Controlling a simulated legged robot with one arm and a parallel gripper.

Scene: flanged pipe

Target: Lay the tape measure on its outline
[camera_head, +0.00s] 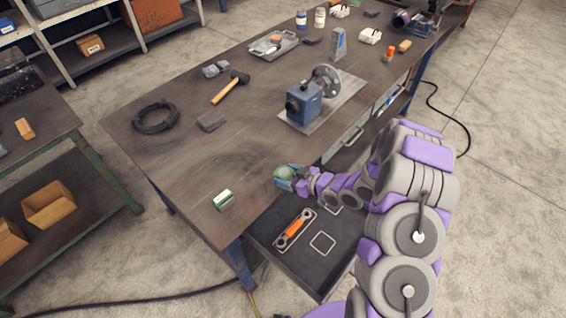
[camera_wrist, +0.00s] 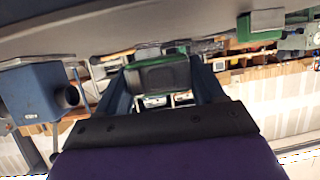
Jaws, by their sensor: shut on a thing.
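My gripper (camera_head: 290,182) is shut on the tape measure (camera_head: 283,174), a green and dark body, near the bench's front edge above the open drawer. In the wrist view, the tape measure (camera_wrist: 160,76) sits between the two fingers of my gripper (camera_wrist: 162,84). The open drawer (camera_head: 262,226) has a dark lining with pale outlines. A square outline (camera_head: 322,243) is empty, to the right of an orange-handled tool (camera_head: 295,228) lying in its own outline. Another outline (camera_head: 335,209) is partly hidden by my arm. I cannot tell which outline matches the tape measure.
A green and white box (camera_head: 222,199) stands on the bench (camera_head: 180,185) near its front left corner. A blue vise-like block with a flanged pipe (camera_head: 306,101) is mounted on a plate behind my gripper. A hammer (camera_head: 231,87) and a coiled cable (camera_head: 155,117) lie farther left.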

